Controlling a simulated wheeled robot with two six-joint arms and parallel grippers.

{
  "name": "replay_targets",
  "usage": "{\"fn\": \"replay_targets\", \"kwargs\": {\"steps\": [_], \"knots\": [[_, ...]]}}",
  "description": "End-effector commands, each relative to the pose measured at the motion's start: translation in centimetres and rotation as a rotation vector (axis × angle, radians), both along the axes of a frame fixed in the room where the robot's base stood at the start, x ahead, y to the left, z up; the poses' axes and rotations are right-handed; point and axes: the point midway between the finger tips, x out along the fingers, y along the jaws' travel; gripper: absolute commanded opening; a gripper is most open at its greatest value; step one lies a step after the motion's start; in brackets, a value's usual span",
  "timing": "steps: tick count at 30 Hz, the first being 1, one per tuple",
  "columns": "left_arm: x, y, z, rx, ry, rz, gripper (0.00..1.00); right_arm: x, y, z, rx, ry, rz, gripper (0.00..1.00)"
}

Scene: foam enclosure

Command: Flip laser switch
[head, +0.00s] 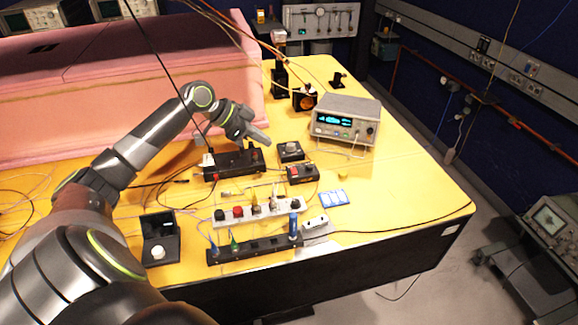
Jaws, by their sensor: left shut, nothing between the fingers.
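My left arm comes in from the left, and its gripper (264,140) is shut and empty. It appears above and behind a long black box (232,165) that has a red part at its right end. A small black box with a red switch (301,173) lies to the right of the long box. Another small black box with a grey knob (290,151) lies behind it. Which of these is the laser switch I cannot tell from the picture. Whether the gripper touches anything is unclear. My right gripper is out of view.
A grey instrument with a lit display (345,120) stands at the back right. A white panel with coloured knobs (257,210) and a black power strip (255,248) lie in front. A pink foam wall (120,90) borders the left. The table's right part is mostly free.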

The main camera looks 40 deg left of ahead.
Motion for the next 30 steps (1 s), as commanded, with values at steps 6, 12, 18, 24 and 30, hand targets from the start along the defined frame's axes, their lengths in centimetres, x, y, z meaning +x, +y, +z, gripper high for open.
{"fn": "replay_targets", "kwargs": {"steps": [6, 12, 18, 24, 30], "knots": [[0.8, -0.8, -0.9, -0.006, 0.001, -0.001, 0.0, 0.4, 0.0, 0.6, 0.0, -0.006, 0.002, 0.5], [2.3, -2.1, -2.8, -0.008, 0.0, 0.001, 0.0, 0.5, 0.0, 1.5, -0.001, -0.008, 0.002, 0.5], [4.0, -3.5, -4.9, -0.006, 0.0, -0.001, 0.0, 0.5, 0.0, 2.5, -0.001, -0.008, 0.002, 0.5], [5.4, -4.8, -7.4, -0.004, 0.005, 0.001, 0.0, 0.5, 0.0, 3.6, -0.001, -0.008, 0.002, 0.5], [5.3, -4.7, -10.1, -0.002, 0.003, 0.0, 0.0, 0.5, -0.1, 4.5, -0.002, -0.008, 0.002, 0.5]]}}
